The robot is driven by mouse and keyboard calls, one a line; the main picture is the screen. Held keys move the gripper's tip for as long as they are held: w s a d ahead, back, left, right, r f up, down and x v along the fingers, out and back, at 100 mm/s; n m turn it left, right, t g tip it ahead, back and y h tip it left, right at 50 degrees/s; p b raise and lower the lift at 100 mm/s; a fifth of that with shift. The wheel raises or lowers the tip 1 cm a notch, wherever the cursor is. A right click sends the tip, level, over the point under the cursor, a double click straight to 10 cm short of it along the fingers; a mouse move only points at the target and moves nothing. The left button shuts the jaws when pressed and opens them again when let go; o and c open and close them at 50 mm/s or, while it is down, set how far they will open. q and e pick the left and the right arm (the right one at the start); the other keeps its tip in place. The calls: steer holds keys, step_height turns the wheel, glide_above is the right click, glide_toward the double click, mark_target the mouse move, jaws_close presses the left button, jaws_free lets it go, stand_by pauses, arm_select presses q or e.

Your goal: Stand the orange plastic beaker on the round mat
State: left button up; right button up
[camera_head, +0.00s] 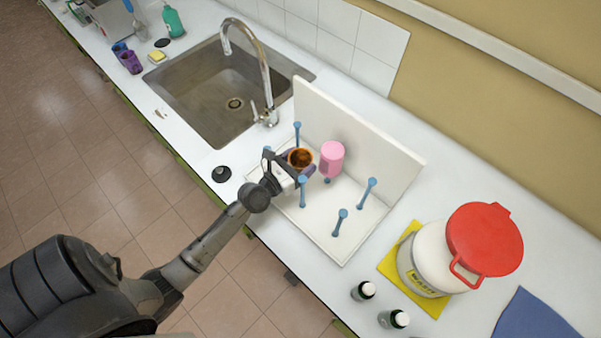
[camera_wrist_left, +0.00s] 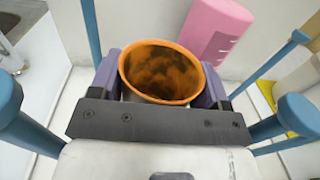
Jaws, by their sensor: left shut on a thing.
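The orange beaker (camera_head: 300,158) is in my left gripper (camera_head: 291,168), above the white peg rack. The left wrist view shows its orange rim and dark-stained inside (camera_wrist_left: 165,72) between two purple finger pads (camera_wrist_left: 160,90). Its mouth faces upward. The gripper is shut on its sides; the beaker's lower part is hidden. Two dark round flat things lie on the counter: one (camera_head: 222,174) left of the rack near the front edge, one (camera_head: 162,43) by the yellow sponge. I cannot tell which is the round mat. My right gripper is not in view.
The white rack (camera_head: 340,245) has several blue pegs (camera_head: 340,222) around the beaker. A pink bottle (camera_head: 331,160) is on it just right of the beaker. A sink (camera_head: 190,85) with a tall tap lies left. A red-lidded waste container (camera_head: 425,270) and two small bottles stand right.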

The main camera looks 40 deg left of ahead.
arm_select(q)
steer(key=shift+f+b, duration=0.9)
steer(key=shift+f, duration=1.4)
steer(key=shift+f, duration=0.1)
steer(key=o, duration=0.5)
steer(key=shift+f, duration=0.1)
steer(key=shift+c, duration=0.2)
steer(key=shift+o, duration=0.9)
steer(key=shift+r, duration=0.25)
steer(key=s, duration=0.7)
steer(key=s+a+b, duration=0.1)
steer(key=s, duration=0.2)
steer(key=shift+s+f, duration=0.15)
steer(key=shift+s, duration=0.1)
steer(key=shift+o, duration=0.2)
steer(key=shift+s, duration=0.75)
